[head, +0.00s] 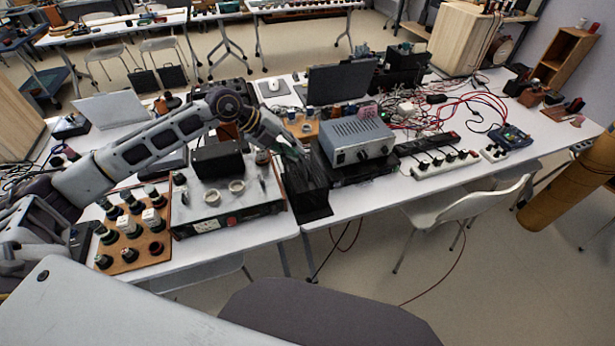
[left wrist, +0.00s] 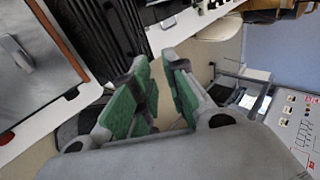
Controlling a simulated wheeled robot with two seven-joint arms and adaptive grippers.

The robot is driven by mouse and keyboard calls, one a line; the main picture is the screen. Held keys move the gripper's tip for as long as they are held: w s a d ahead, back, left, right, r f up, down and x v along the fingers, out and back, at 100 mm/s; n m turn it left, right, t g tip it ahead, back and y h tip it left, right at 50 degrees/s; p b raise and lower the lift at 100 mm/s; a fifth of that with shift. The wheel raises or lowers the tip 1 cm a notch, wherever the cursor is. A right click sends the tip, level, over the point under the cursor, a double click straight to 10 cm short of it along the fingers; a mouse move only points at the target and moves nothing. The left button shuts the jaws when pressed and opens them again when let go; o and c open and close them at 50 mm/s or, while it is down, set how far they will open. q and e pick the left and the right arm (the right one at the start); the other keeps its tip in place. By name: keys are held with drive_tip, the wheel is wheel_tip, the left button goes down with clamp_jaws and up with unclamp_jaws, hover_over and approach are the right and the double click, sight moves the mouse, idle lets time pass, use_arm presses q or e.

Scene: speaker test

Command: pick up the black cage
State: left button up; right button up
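The black cage (head: 306,187) stands at the front edge of the table in the head view, between a grey-green instrument box and a grey metal device. Its upper part is partly hidden by my left gripper (head: 290,148), which is just above and at its top left. In the left wrist view my left gripper (left wrist: 158,68) has its green-padded fingers apart, with nothing seen held between them. A dark ribbed shape (left wrist: 100,35) behind the fingers there may be the cage; I cannot tell for sure. I cannot tell whether the fingers touch the cage. My right gripper is not in view.
The instrument box (head: 230,205) with a black block on top stands left of the cage. The grey device (head: 357,140) stands close on its right. A wooden board (head: 130,243) with several knobs lies farther left. Power strips (head: 447,163) and red cables lie right. A white chair (head: 470,208) stands in front.

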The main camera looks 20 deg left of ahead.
use_arm(q)
drive_tip(key=shift+y, duration=0.9)
drive_tip(key=a, duration=0.2)
drive_tip(key=w+a, duration=0.1)
drive_tip(key=a, duration=0.1)
drive_tip(key=shift+a+f, duration=0.15)
drive_tip(key=shift+a, duration=0.05)
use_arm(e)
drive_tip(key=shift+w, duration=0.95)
use_arm(q)
drive_tip(key=shift+d+f, duration=0.1)
hover_over(297, 174)
wheel_tip(297, 174, down, 6)
drive_tip(key=shift+s+f+p, duration=0.1)
drive_tip(key=shift+f+p, duration=0.1)
drive_tip(key=shift+p, duration=0.2)
drive_tip(key=shift+f, duration=0.3)
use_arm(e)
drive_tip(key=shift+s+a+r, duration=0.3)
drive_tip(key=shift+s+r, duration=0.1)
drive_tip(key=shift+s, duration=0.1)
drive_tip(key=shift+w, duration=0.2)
